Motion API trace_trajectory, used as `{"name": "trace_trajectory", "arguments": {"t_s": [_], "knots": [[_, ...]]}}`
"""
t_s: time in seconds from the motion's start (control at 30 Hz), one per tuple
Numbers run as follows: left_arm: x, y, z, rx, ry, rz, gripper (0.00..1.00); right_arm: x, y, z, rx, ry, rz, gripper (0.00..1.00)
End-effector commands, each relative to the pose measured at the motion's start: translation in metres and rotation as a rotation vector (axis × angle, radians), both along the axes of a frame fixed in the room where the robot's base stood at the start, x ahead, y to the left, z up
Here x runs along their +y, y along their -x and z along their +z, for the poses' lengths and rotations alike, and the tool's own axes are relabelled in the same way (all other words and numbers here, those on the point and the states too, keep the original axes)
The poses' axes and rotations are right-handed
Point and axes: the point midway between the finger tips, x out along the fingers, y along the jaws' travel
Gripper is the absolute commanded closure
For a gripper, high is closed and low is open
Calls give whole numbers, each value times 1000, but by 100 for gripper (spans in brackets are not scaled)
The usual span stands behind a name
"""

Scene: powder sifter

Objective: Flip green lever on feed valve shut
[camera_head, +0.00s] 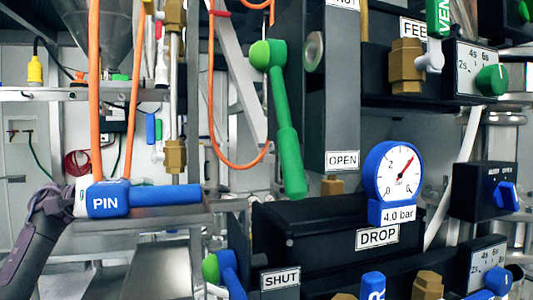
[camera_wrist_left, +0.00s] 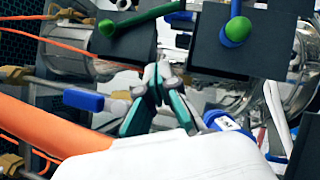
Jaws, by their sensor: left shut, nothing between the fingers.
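The green lever (camera_head: 286,130) hangs down from its pivot in the head view. Its lower end is beside the OPEN label (camera_head: 342,160) on a dark upright box. My left gripper (camera_head: 62,203) is at the lower left, well left of the lever, close to the blue PIN handle. In the wrist view its fingertips (camera_wrist_left: 160,75) are together and empty, apart from the lever. My right gripper is out of view.
The blue PIN handle (camera_head: 150,196) and orange hoses (camera_head: 95,100) lie between my left gripper and the lever. A second lever, blue with a green knob (camera_head: 211,268), is beside a SHUT label (camera_head: 281,278). A gauge (camera_head: 399,172) stands at the right.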

Motion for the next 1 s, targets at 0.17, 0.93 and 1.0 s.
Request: {"name": "trace_trajectory", "arguments": {"t_s": [0.17,0.93,1.0], "knots": [[-9,2,3,0,0,-1,100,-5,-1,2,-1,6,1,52],[-162,39,44,0,0,-5,100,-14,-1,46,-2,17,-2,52],[-176,42,47,1,-1,-5,100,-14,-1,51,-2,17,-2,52]]}}
